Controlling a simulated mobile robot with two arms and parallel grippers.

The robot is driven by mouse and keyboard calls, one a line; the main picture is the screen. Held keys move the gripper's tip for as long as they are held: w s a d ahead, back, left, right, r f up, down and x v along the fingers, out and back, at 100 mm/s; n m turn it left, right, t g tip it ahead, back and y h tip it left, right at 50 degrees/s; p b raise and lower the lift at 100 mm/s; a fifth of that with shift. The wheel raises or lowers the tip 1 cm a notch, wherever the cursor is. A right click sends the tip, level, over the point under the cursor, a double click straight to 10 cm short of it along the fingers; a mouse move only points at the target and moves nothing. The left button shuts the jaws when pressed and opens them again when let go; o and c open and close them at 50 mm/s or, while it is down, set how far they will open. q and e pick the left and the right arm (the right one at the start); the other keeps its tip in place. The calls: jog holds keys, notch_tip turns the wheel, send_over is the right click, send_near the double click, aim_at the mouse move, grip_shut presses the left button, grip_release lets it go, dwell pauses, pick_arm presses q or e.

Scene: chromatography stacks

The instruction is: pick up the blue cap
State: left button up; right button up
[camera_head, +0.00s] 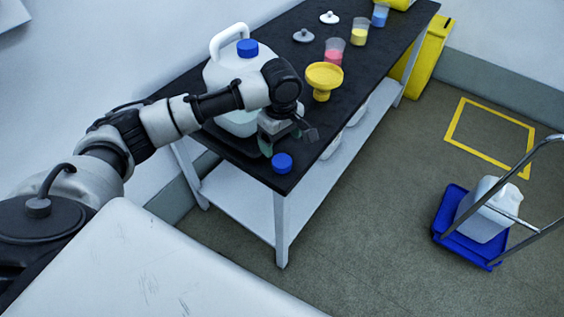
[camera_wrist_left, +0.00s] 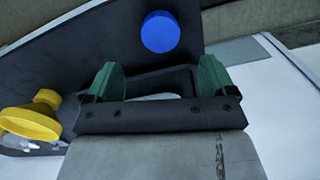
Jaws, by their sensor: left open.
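A round blue cap (camera_head: 282,163) lies on the black tabletop (camera_head: 233,153) near its front corner. It also shows in the left wrist view (camera_wrist_left: 160,31), beyond and roughly centred between the green fingertips. My left gripper (camera_head: 287,140) is over the table just behind the cap. Its fingers are apart with nothing between them, and it does not touch the cap. In the left wrist view, the open left gripper (camera_wrist_left: 160,80) shows both fingers. My right gripper is not in view.
A white jug (camera_head: 224,77) with its own blue cap (camera_head: 247,48) stands behind my left arm. A yellow funnel (camera_head: 324,77), a pink beaker (camera_head: 334,52) and a yellow beaker (camera_head: 359,33) stand farther back. A trolley with a blue base (camera_head: 451,207) is on the floor at right.

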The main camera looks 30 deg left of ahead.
aim_at(282, 161)
pick_arm(q)
jog(key=f, duration=0.7)
jog(key=shift+s+d+f, duration=0.2)
jog(key=shift+d+f, duration=0.05)
jog(key=shift+f, duration=0.05)
jog(key=shift+c, duration=0.3)
jog(key=c, duration=0.9)
jog(key=shift+r, duration=0.1)
jog(key=shift+c, duration=0.2)
